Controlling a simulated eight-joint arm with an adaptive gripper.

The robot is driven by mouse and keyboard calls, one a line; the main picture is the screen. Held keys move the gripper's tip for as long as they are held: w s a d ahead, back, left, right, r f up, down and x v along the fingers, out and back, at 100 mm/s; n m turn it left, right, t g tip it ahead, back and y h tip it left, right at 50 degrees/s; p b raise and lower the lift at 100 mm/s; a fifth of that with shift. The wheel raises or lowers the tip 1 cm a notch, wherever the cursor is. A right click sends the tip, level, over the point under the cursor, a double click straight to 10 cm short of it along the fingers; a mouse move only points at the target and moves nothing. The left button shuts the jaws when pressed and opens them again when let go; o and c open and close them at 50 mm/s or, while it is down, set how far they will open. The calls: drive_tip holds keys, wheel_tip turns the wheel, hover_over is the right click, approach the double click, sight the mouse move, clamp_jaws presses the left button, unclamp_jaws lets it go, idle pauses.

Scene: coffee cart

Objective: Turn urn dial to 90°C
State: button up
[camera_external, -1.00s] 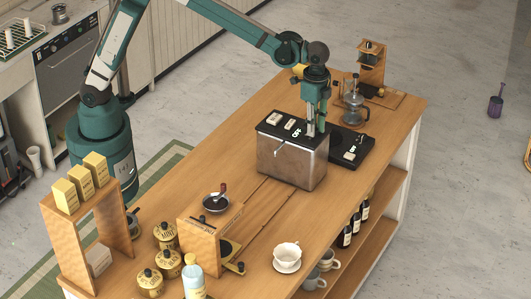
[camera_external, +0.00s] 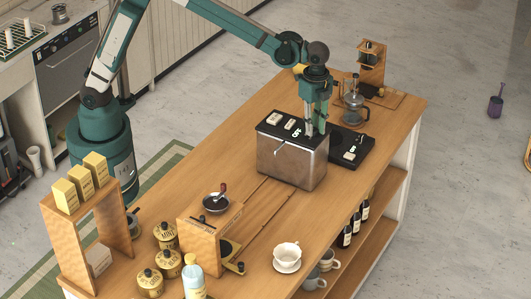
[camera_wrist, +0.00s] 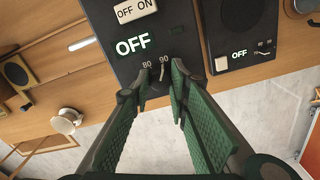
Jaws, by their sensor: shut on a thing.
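The urn (camera_external: 291,164) is a metal box with a black top on the wooden cart. In the wrist view its black panel (camera_wrist: 118,62) shows an OFF ON switch (camera_wrist: 136,10), a lit OFF sign and small markings that look like 80 and 90. My gripper (camera_external: 314,134) points down onto the right part of the urn's top. In the wrist view my gripper (camera_wrist: 157,80) has its green fingers on both sides of the urn dial (camera_wrist: 159,73), shut on it. A pale pointer shows close to the 90 mark; its exact setting is hard to read. The fingers partly hide the dial.
A black scale-like unit (camera_external: 352,152), also reading OFF, stands right beside the urn. A glass carafe (camera_external: 354,114) and a wooden stand (camera_external: 371,66) are behind it. A white cup (camera_external: 287,252) and a grinder (camera_external: 202,240) stand nearer the front.

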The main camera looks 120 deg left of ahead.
drive_tip(key=o, duration=0.9)
drive_tip(key=shift+r, duration=6)
